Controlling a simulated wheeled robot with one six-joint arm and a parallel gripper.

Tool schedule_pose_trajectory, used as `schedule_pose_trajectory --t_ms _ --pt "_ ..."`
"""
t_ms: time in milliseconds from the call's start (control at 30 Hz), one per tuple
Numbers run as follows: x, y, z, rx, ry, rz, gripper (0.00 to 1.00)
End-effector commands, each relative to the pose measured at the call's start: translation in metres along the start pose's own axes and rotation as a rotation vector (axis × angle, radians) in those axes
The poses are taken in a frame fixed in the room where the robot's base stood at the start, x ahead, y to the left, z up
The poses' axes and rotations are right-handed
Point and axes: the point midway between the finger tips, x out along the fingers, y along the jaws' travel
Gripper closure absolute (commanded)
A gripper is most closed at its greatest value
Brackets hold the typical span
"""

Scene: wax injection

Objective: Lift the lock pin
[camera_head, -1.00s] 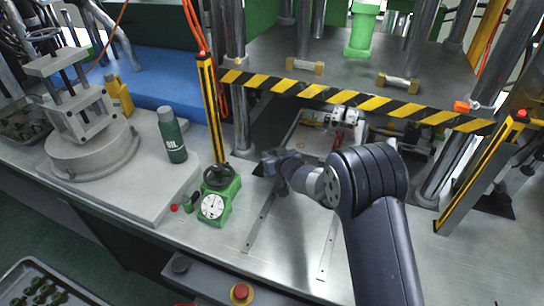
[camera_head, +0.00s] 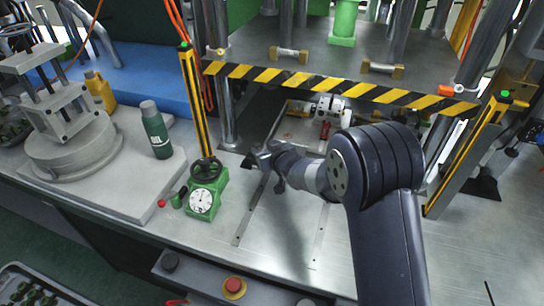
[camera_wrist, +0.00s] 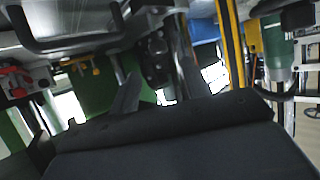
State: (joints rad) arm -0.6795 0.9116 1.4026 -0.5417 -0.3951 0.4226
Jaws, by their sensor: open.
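I cannot pick out the lock pin with certainty. In the head view, a metal mechanism (camera_head: 330,108) with a small red part (camera_head: 325,130) sits under the striped edge of the press. My gripper (camera_head: 264,165) is held over the metal bench top in front of the press opening, left of and nearer than that mechanism. It looks empty and apart from it. In the wrist view the two dark fingers (camera_wrist: 158,80) stand apart, with nothing seen between them.
A green gauge with a handwheel (camera_head: 206,190) stands left of my gripper. A yellow post (camera_head: 195,100) and the black-and-yellow striped edge (camera_head: 340,92) bound the opening. A green oil bottle (camera_head: 156,132) and a grey vise (camera_head: 75,130) are further left. Bench room is free on the right.

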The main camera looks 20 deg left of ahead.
Motion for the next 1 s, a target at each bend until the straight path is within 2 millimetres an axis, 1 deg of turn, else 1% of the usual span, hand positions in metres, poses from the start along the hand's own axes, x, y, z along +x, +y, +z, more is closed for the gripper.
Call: schedule_pose_trajectory --t_ms 33,200,400,567,1000 --pt "-0.009 0.0 0.001 0.0 0.001 0.001 0.55" --pt "-0.035 0.0 0.001 0.001 0.002 0.0 0.55" --pt "-0.054 0.0 0.0 0.0 0.001 0.001 0.55" --pt "-0.06 0.0 0.0 0.0 0.001 0.0 0.55" --pt "-0.06 0.0 0.0 0.0 0.001 0.0 0.55"
